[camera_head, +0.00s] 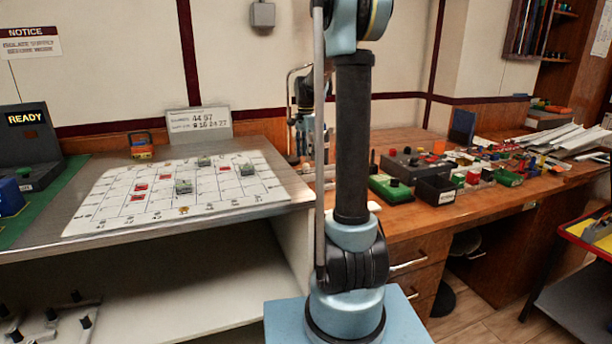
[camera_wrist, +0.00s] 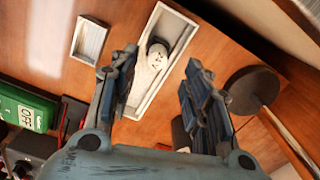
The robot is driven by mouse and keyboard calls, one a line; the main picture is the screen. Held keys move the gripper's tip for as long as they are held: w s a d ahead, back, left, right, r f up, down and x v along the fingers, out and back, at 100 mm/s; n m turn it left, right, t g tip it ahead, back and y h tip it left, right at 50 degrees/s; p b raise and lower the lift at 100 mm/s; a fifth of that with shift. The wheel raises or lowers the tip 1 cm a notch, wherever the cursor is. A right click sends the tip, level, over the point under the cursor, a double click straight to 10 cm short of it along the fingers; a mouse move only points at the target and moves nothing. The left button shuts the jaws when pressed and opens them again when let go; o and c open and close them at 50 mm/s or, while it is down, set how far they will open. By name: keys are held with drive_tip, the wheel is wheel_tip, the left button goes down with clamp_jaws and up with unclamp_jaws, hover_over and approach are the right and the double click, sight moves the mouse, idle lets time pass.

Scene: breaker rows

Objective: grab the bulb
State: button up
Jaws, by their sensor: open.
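In the wrist view, a small pale rounded thing that looks like the bulb (camera_wrist: 158,54) lies in a long white tray (camera_wrist: 183,32) on the wooden bench. My gripper (camera_wrist: 160,72) is open, with its two dark fingers apart and the bulb showing in the gap between them, farther off toward the bench. Nothing is held between the fingers. In the head view, my arm's upright link hides part of the bench, and I cannot make out the bulb there.
A smaller white tray (camera_wrist: 90,40) lies left of the long one. A green box (camera_wrist: 27,108) is at the left, and a dark round disc with a rod (camera_wrist: 254,91) stands close to the right finger. Loose parts crowd the wooden bench (camera_head: 440,215) at right.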

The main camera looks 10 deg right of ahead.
sight(306, 165)
drive_tip(key=shift+s+f, duration=0.15)
drive_tip(key=shift+f, duration=2.4)
clamp_jaws()
